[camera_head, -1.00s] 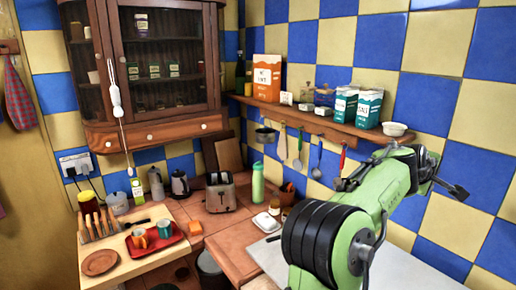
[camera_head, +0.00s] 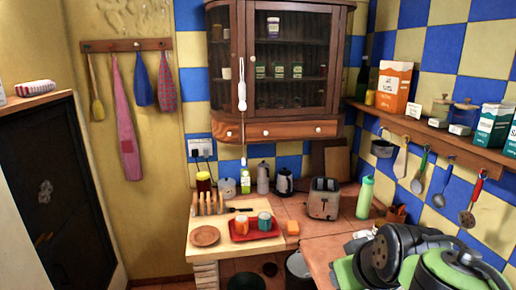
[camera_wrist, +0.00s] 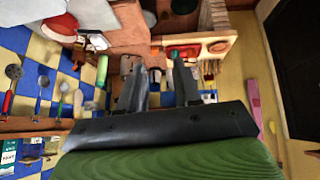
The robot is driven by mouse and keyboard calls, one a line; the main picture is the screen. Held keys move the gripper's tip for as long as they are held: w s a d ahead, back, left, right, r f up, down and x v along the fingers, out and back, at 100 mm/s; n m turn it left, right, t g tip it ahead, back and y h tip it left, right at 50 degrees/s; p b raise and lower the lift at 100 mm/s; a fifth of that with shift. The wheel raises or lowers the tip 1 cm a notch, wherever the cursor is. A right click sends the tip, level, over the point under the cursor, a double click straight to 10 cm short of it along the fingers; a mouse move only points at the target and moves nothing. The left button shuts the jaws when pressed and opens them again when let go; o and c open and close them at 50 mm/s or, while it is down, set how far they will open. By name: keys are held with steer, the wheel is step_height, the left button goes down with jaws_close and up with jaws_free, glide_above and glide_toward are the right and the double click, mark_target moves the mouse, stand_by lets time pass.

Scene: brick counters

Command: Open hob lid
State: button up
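My gripper (camera_wrist: 158,76) shows in the wrist view with its two dark fingers apart and nothing between them. In the head view only my green and black arm shows at the lower right, and the gripper cannot be made out. I cannot clearly identify the hob lid in the head view; my arm covers much of that counter. A pale flat surface (camera_wrist: 88,14) at the upper left of the wrist view may be the lid, but I cannot tell. The gripper appears apart from it.
The brick counter (camera_head: 222,255) holds a red tray (camera_head: 257,232) with mugs, a toaster (camera_head: 324,200) and a green bottle (camera_head: 365,197). A wall shelf (camera_head: 440,137) with hanging utensils is at right. A dark door (camera_head: 55,195) is at left.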

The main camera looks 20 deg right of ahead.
steer(key=s+a+f+y, duration=0.1)
steer(key=s+a+f, duration=0.1)
steer(key=a, duration=0.3)
steer(key=s+a+f+n, duration=0.1)
steer(key=s+a+f, duration=0.1)
steer(key=a, duration=0.3)
steer(key=shift+s+a+g+y, duration=0.3)
steer(key=shift+s+y, duration=0.1)
steer(key=shift+s, duration=0.1)
steer(key=shift+g, duration=0.3)
steer(key=s+a+f, duration=0.2)
steer(key=s, duration=0.1)
steer(key=s+a, duration=0.1)
steer(key=shift+s+a+f, duration=0.15)
steer(key=shift+a+f, duration=0.1)
steer(key=shift+f, duration=0.15)
steer(key=shift+w, duration=0.2)
